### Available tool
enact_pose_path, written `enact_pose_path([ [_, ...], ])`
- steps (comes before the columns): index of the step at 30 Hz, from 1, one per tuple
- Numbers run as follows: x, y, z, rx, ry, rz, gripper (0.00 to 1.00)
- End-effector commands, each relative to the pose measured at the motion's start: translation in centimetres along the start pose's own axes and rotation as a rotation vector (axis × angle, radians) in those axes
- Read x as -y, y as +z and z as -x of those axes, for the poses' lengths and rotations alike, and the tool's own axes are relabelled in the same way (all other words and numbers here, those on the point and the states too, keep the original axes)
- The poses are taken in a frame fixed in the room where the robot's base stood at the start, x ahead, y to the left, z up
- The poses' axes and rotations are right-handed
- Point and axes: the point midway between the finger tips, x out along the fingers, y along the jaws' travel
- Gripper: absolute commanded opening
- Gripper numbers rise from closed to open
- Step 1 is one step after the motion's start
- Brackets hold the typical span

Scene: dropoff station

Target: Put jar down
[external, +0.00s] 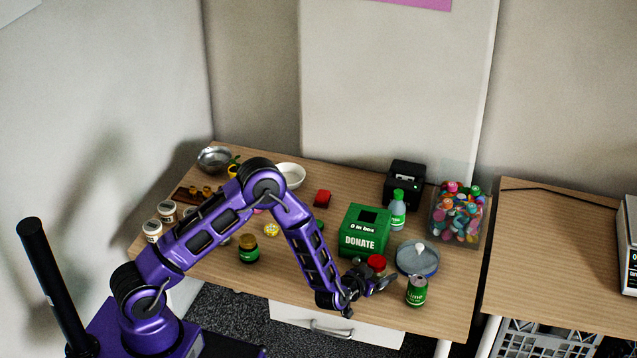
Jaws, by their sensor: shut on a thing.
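My gripper (377,284) is low over the front right part of the wooden table (300,268), close to the front edge. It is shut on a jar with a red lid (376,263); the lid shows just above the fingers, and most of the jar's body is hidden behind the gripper. I cannot tell whether its base touches the table. White-lidded jars (152,231) stand at the table's left edge.
A blue-grey round dish (418,259), a green DONATE box (363,232), a bottle (397,211) and a clear bin of colourful items (457,216) are behind. Bare tabletop lies left of the gripper.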

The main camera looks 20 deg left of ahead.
Motion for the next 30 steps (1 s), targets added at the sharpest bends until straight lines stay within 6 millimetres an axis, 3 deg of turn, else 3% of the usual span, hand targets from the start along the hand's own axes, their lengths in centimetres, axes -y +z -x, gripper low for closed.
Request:
enact_pose_path([
  [1, 0.0, 0.1, -0.1, 0.0, 0.0, 0.0, 0.73],
  [6, 0.0, 0.1, 0.0, 0.0, 0.0, 0.0, 0.99],
  [18, 0.0, -0.1, 0.3, 0.001, 0.001, -0.001, 0.99],
  [23, -0.3, -0.1, 3.4, 0.001, 0.004, -0.003, 0.99],
  [30, -0.7, -0.1, 9.4, 0.001, 0.005, -0.003, 0.99],
])
